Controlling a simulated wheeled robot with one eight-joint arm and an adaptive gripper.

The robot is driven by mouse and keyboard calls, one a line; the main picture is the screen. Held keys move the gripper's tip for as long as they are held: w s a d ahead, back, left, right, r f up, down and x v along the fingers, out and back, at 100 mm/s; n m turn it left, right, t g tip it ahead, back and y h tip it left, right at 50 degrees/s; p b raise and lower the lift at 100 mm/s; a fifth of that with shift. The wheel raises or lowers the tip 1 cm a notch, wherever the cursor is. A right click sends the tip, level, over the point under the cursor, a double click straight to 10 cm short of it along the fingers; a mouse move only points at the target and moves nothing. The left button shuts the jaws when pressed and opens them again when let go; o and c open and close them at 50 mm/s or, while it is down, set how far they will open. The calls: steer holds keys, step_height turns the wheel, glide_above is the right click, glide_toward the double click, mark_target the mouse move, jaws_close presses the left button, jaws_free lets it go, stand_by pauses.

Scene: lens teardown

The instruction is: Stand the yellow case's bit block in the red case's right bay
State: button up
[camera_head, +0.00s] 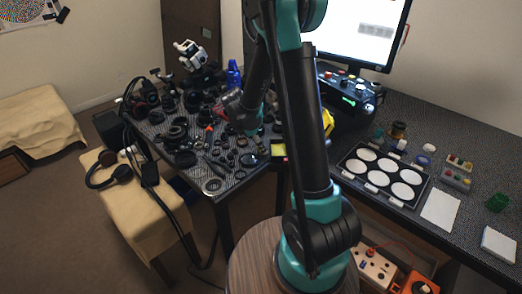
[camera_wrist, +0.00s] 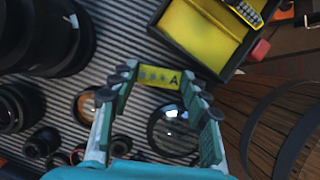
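My gripper (camera_wrist: 160,80) has its teal fingers closed on the ends of a small yellow bit block (camera_wrist: 160,77), marked with a dark letter A. The block is held above the striped mat, just beside the open yellow case (camera_wrist: 188,28). The case has dark walls, a yellow inside and a grey-and-yellow piece at its top right. In the head view my gripper (camera_head: 250,122) is over the cluttered left table, and the yellow case (camera_head: 278,150) is partly behind my arm.
Black lens parts (camera_wrist: 40,35) crowd the left of the wrist view. A round glass lens (camera_wrist: 173,130) lies beneath the gripper. The right table holds a tray of white discs (camera_head: 365,154) and a monitor (camera_head: 365,30).

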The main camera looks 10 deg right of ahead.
steer(key=c, duration=0.6)
steer(key=shift+r, duration=0.1)
